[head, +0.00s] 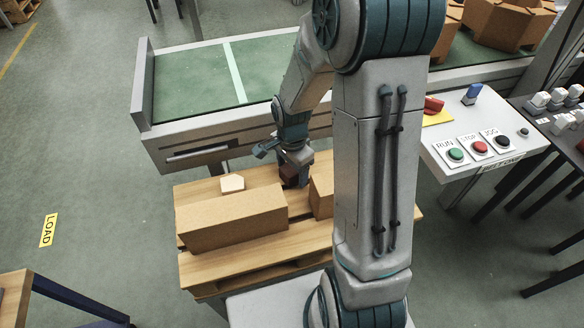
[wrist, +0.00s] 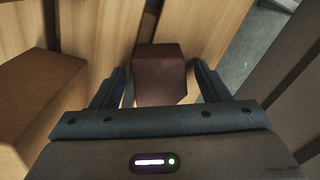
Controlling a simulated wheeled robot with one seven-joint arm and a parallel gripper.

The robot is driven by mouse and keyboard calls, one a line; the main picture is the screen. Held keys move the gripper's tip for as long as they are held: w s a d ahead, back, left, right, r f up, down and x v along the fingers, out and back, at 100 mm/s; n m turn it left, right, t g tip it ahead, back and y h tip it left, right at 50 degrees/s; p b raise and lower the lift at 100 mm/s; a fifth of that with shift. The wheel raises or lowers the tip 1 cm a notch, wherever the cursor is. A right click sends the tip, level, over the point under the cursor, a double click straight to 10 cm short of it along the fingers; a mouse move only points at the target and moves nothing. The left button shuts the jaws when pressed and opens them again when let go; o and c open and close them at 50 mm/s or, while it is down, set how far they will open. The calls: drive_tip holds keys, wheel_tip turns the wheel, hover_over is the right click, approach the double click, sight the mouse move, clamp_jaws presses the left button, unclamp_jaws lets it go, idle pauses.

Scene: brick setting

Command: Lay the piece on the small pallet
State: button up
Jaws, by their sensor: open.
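A small dark red-brown block (head: 287,173), the likely piece, is at the back of the small wooden pallet (head: 305,241). It also shows in the wrist view (wrist: 162,76), over pale slats. My gripper (head: 291,174) is open, pointing down over the back of the pallet. In the wrist view its two fingers (wrist: 161,82) stand on either side of the block, with a visible gap at the right. The block's underside is hidden, so I cannot tell whether it rests flat on the slats.
A long cardboard box (head: 232,220) lies at the pallet's front left; another box (head: 321,194) is partly behind my arm. A small pale block (head: 232,183) sits at the back left. The green conveyor (head: 195,83) stands behind. A button panel (head: 478,148) is at right.

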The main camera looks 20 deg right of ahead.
wheel_tip(320, 180, up, 12)
drive_tip(key=p, duration=0.2)
drive_tip(key=s+r+n+t, duration=0.1)
drive_tip(key=s+r+n, duration=0.2)
drive_tip(key=s+n, duration=0.3)
drive_tip(key=s+a+r+n+t, duration=0.1)
drive_tip(key=s+r+n, duration=0.3)
drive_tip(key=s+n, duration=0.3)
drive_tip(key=shift+s+n, duration=0.3)
drive_tip(key=shift+s, duration=0.2)
drive_tip(key=shift+r, duration=0.1)
